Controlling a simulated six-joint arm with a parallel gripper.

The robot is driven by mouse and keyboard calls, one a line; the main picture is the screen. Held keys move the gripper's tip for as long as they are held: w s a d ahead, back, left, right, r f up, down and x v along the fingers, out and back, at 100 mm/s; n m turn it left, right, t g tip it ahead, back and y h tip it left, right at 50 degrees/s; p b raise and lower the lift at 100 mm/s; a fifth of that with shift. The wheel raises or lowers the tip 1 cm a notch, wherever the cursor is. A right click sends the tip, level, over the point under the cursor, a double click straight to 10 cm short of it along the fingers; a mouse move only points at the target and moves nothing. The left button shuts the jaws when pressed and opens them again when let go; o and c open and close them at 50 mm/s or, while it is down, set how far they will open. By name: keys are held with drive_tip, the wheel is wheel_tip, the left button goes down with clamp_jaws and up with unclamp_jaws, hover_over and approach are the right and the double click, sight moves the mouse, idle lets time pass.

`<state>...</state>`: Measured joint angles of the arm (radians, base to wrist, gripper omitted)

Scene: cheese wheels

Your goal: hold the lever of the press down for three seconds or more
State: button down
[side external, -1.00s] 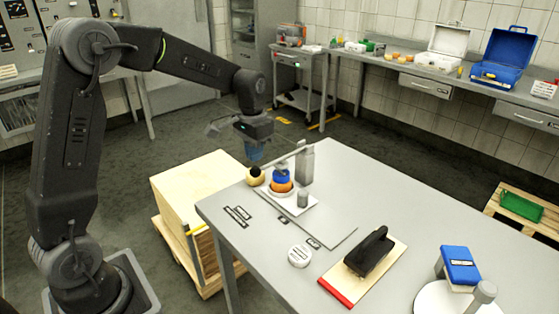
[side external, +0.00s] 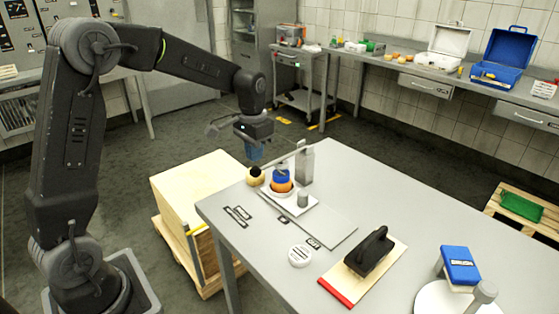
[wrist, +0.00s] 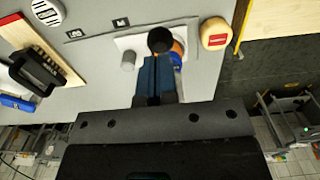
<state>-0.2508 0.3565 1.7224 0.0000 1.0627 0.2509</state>
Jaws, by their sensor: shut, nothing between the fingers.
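The press stands at the table's far left corner, with a grey post (side external: 306,165) and a lever (side external: 284,157) sloping down to the left to a black knob (side external: 254,171). Under the lever, a blue pressing piece (side external: 281,172) sits over an orange cheese wheel (side external: 281,186) on a pale base. My gripper (side external: 254,158) is shut and empty, pointing down just above the knob. In the wrist view its blue fingers (wrist: 157,62) reach the black knob (wrist: 161,40), which partly covers the orange wheel (wrist: 178,47). I cannot tell whether the fingertips touch the knob.
A pale wheel with a red label (wrist: 215,33) lies beside the press near the table edge. A round white disc (side external: 299,256), a black-handled tool on a red-edged board (side external: 336,287) and a blue block (side external: 460,265) lie nearer the camera. A wooden crate (side external: 195,185) stands left of the table.

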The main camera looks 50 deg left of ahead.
sight(255, 167)
drive_tip(key=shift+f, duration=2.8)
drive_tip(key=shift+s+f, duration=0.15)
drive_tip(key=shift+f, duration=0.05)
idle(5.0)
